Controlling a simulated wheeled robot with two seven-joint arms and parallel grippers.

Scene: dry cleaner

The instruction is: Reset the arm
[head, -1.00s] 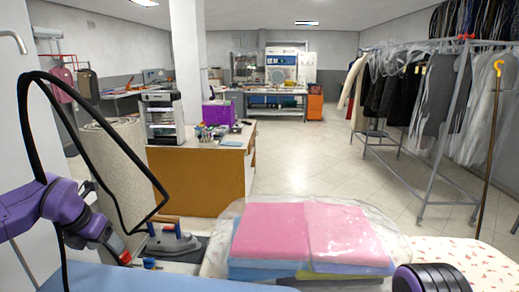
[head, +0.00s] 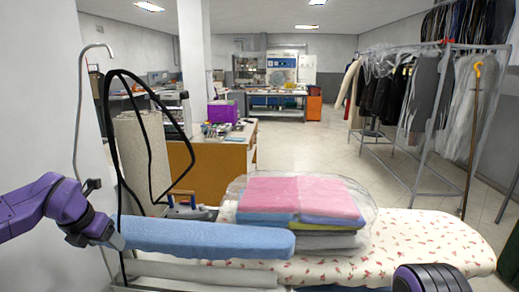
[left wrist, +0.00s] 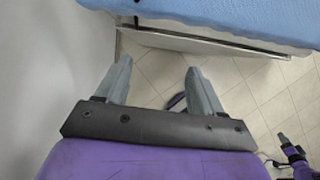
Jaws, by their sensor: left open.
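My left gripper (head: 118,241) is at the lower left of the head view, at the left end of the blue padded narrow board (head: 205,240). In the left wrist view my left gripper (left wrist: 158,68) has its two grey fingers spread, with nothing between them but floor. The edge of the blue board (left wrist: 240,18) lies beyond the fingertips there. At that view's lower right is a small purple, black and grey arm end (left wrist: 292,152), seemingly my right one; its jaws are too small to read.
A floral ironing board (head: 420,242) bears a stack of wrapped folded cloths (head: 300,200). An iron (head: 185,203) with a looping black cord stands behind the blue board. A white wall (head: 40,110) is close on the left. Garment racks (head: 425,150) stand right; the aisle floor is open.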

